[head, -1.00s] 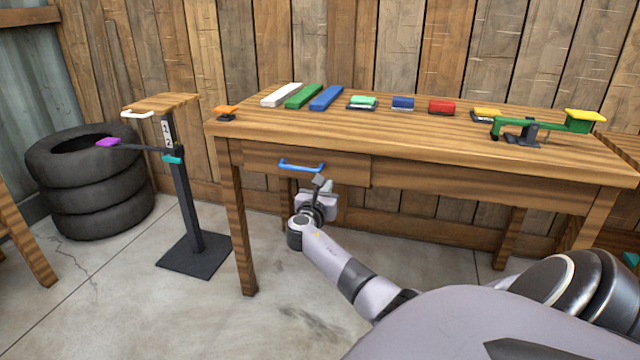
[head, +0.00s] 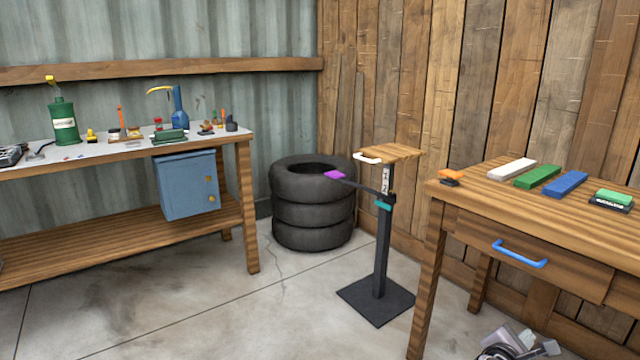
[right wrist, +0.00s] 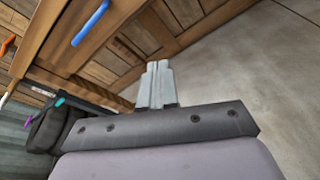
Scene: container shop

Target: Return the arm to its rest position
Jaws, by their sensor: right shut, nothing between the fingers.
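My right gripper (head: 520,340) shows at the bottom edge of the head view, partly cut off, below the wooden table's drawer (head: 530,252). In the right wrist view its two grey fingers (right wrist: 158,66) are together with nothing between them. The drawer's blue handle (head: 520,254) is apart from the gripper; it also shows at the top left of the right wrist view (right wrist: 90,22). The drawer looks closed. My left gripper is in neither view.
The wooden table (head: 480,186) bears white, green and blue bars. A stand (head: 382,255) with a wooden top and purple-tipped arm is to its left. Stacked tyres (head: 312,205) and a workbench (head: 250,200) with a blue cabinet (head: 187,185) stand further left. Open floor lies between.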

